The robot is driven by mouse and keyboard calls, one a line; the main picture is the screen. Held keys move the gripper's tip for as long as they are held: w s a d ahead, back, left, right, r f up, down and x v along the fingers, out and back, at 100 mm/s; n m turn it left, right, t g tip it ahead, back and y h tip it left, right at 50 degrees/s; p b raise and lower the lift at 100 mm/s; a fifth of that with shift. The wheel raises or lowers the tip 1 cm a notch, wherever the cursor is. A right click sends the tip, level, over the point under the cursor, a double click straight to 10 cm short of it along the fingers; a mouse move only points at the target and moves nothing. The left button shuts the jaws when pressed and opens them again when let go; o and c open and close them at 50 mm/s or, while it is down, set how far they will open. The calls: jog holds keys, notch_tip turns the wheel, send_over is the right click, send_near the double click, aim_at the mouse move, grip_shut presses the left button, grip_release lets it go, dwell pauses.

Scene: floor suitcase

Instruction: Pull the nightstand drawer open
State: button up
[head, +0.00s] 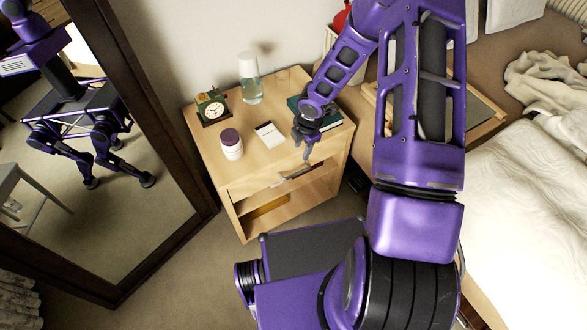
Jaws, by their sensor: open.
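The light wood nightstand (262,165) stands against the wall in the middle of the head view. Its drawer (245,191) is in the upper front and looks shut or nearly so. A grey metal handle (292,177) is on the drawer front. My gripper (307,152) points down at the front edge of the nightstand top, just above and slightly right of the handle. It is open and looks empty. I cannot tell whether a fingertip touches the handle. My arm hides part of the nightstand's right side.
On top are a clock (212,109), a purple-lidded jar (231,147), a clear bottle (249,82), a white card-like item (269,134) and a dark book (326,121). An open shelf (266,207) lies below. A mirror (170,190) stands left, a bed (525,190) right.

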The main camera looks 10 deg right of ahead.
aim_at(296, 173)
jog(key=w+f+b, duration=0.1)
jog(key=f, duration=0.4)
jog(key=w+f+b, duration=0.1)
jog(key=f+b, duration=0.1)
jog(key=f, duration=0.3)
jog(key=w+a+f+b, duration=0.1)
jog(key=f, duration=0.5)
jog(key=shift+f+b, duration=0.1)
jog(key=shift+b, duration=0.2)
jog(key=shift+c, duration=0.2)
grip_shut()
dwell(0.4)
